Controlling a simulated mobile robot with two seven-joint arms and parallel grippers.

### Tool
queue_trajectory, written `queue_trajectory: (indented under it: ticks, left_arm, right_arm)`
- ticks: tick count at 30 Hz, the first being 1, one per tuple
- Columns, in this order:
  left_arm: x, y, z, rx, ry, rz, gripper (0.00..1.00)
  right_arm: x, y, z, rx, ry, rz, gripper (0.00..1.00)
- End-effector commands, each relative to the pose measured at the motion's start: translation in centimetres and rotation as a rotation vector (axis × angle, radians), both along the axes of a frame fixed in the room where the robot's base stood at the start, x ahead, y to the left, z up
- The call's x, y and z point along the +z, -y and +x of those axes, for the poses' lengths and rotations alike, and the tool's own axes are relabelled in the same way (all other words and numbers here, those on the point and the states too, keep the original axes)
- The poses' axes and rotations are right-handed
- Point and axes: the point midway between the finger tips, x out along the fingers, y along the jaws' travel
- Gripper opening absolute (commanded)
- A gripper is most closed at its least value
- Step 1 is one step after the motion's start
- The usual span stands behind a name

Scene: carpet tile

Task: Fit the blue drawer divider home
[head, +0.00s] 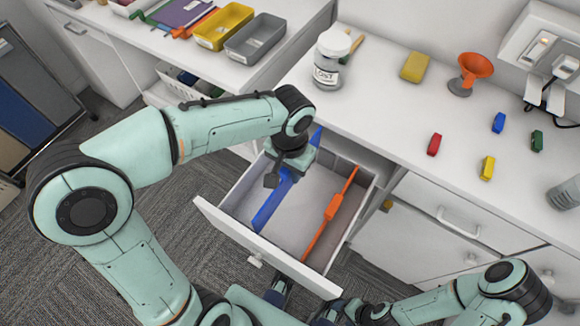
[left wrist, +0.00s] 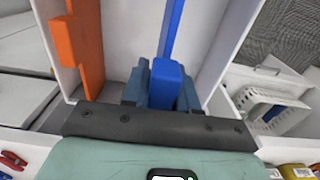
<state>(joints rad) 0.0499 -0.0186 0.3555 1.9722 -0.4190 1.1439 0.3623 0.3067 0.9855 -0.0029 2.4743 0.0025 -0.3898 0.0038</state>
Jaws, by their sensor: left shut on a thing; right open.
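The blue drawer divider (head: 270,207) is a long thin bar with a thicker block at its middle. My left gripper (head: 288,172) is shut on that block, which shows between the fingers in the left wrist view (left wrist: 167,85). The divider lies over the left part of the open white drawer (head: 262,247). Its far end overlaps the counter edge in the head view; I cannot tell whether it touches the drawer floor. An orange divider (head: 331,212) stands in the drawer's right part, running front to back. My right gripper (head: 330,311) is low in front of the drawer, empty, partly cut off.
The counter holds a lidded jar (head: 330,65), a yellow sponge (head: 415,67), an orange funnel (head: 474,70) and several small coloured pieces. Yellow (head: 222,27) and grey (head: 255,38) trays stand on the left counter. A white basket (left wrist: 268,110) is beside the drawer.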

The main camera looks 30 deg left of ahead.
Motion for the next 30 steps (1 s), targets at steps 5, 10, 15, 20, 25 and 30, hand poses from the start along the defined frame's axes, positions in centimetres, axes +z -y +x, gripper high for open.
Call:
queue_trajectory:
  ticks: [5,10,15,20,25,30]
  left_arm:
    - [-0.5,0.0,0.0,0.0,0.0,0.0,0.0]
    - [-0.9,0.0,0.0,0.0,0.001,0.0,0.0]
    - [-1.4,0.0,0.0,0.0,0.001,0.0,0.0]
    - [-1.8,0.0,0.0,0.0,0.001,0.0,0.0]
    - [-2.2,0.0,0.0,0.0,0.001,0.0,0.0]
    - [-2.6,0.0,0.0,0.0,0.001,0.0,0.0]
  right_arm:
    - [-0.4,0.0,0.1,-0.001,0.003,0.0,0.62]
    - [-0.6,0.0,0.1,-0.001,0.007,-0.001,0.62]
    - [-0.9,0.0,0.2,-0.002,0.01,-0.002,0.62]
    - [-1.1,0.0,0.2,-0.003,0.013,-0.002,0.62]
    - [-1.4,0.0,0.3,-0.004,0.017,-0.002,0.62]
    - [-1.7,0.0,0.5,-0.005,0.022,-0.003,0.62]
